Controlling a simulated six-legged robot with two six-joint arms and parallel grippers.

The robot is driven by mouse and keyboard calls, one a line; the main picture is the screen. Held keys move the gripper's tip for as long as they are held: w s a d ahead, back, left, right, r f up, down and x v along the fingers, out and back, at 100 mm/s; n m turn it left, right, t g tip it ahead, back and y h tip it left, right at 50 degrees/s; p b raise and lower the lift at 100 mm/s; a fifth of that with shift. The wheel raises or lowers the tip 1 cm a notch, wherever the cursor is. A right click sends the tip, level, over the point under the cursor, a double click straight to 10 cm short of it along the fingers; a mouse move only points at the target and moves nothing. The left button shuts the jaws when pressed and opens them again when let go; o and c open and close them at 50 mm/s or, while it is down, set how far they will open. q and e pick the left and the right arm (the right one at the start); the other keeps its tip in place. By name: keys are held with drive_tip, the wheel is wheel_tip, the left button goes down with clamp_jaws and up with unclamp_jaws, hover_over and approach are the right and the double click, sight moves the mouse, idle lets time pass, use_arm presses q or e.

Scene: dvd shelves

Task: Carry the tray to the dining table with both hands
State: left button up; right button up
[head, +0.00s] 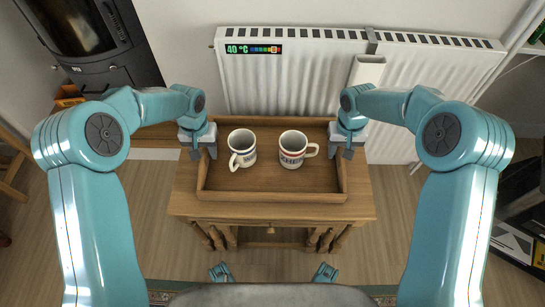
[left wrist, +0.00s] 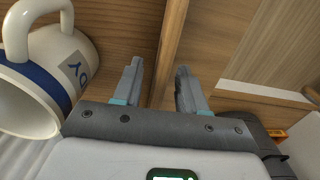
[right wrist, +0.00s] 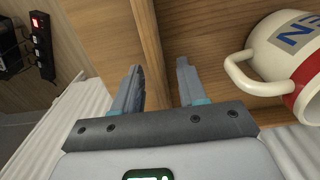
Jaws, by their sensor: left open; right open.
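The wooden tray (head: 270,195) lies on a small wooden side table (head: 270,211). Two mugs stand in the tray, a white one with a blue band (head: 242,148) on the left and a white one with a red band (head: 293,148) on the right. My left gripper (head: 203,150) is at the tray's left wall; in the left wrist view its open fingers (left wrist: 158,85) sit on either side of the wall (left wrist: 168,50). My right gripper (head: 343,148) is at the right wall; in the right wrist view its open fingers (right wrist: 160,85) straddle that wall (right wrist: 148,45). The dining table is not in view.
A white radiator (head: 320,90) stands right behind the side table. A dark stove (head: 95,40) is at the back left. A dark rack (head: 520,215) is at the right edge.

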use_arm(q)
drive_tip(key=shift+f, duration=0.6)
use_arm(e)
drive_tip(key=shift+f, duration=0.6)
use_arm(q)
clamp_jaws()
use_arm(e)
clamp_jaws()
use_arm(q)
drive_tip(key=shift+w+r, duration=0.1)
use_arm(e)
drive_tip(key=shift+w+r, duration=0.1)
